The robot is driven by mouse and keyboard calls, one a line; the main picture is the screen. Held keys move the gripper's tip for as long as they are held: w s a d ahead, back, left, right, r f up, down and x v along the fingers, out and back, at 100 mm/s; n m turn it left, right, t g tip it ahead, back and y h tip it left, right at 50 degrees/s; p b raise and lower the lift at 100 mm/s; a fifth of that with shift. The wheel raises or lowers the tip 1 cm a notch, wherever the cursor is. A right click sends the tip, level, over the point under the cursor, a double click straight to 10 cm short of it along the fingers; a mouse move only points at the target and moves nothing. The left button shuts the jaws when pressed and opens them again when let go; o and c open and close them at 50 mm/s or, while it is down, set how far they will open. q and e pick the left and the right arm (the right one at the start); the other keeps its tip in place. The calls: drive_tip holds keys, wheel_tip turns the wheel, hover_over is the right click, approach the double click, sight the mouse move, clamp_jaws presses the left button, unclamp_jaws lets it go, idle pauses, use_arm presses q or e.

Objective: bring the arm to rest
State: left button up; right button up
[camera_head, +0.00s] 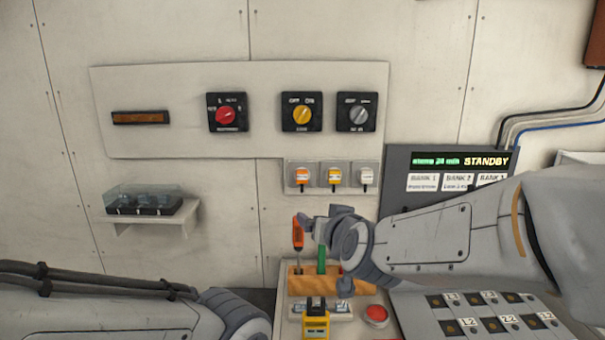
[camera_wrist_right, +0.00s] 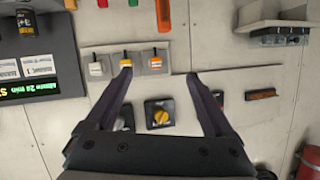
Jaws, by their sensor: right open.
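My right arm (camera_head: 440,240) reaches in from the right in the head view, and its wrist is in front of the wall above the bench. My right gripper (camera_wrist_right: 158,72) shows in the right wrist view with its two fingers spread and nothing between them. It faces the wall panel (camera_head: 150,85) and appears apart from it. My left arm (camera_head: 110,315) lies along the lower left of the head view. Its gripper is not visible.
The panel carries red (camera_head: 225,115), yellow (camera_head: 301,115) and grey (camera_head: 358,116) rotary switches. A shelf (camera_head: 150,222) holds a clear-lidded box (camera_head: 145,200). A STANDBY display (camera_head: 460,161) stands right.

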drive_tip(key=s+d+f+g+h, duration=0.2)
drive_tip(key=s+d+f+g, duration=0.3)
drive_tip(key=s+d+f, duration=0.45)
drive_tip(key=s+d+f+g+h, duration=0.1)
drive_tip(key=s+d+f+g, duration=0.5)
drive_tip(key=f, duration=0.7)
drive_tip(key=s+a+r+n+g, duration=0.1)
drive_tip(key=s+a+r+n, duration=0.2)
drive_tip(key=s+a, duration=0.4)
drive_tip(key=s+a+r+n+g+y, duration=0.1)
drive_tip(key=s+a+r+n, duration=0.2)
drive_tip(key=s+a, duration=0.4)
drive_tip(key=shift+s+a+n+g, duration=0.3)
drive_tip(key=shift+s+a+n, duration=0.05)
drive_tip(key=shift+s+n, duration=0.15)
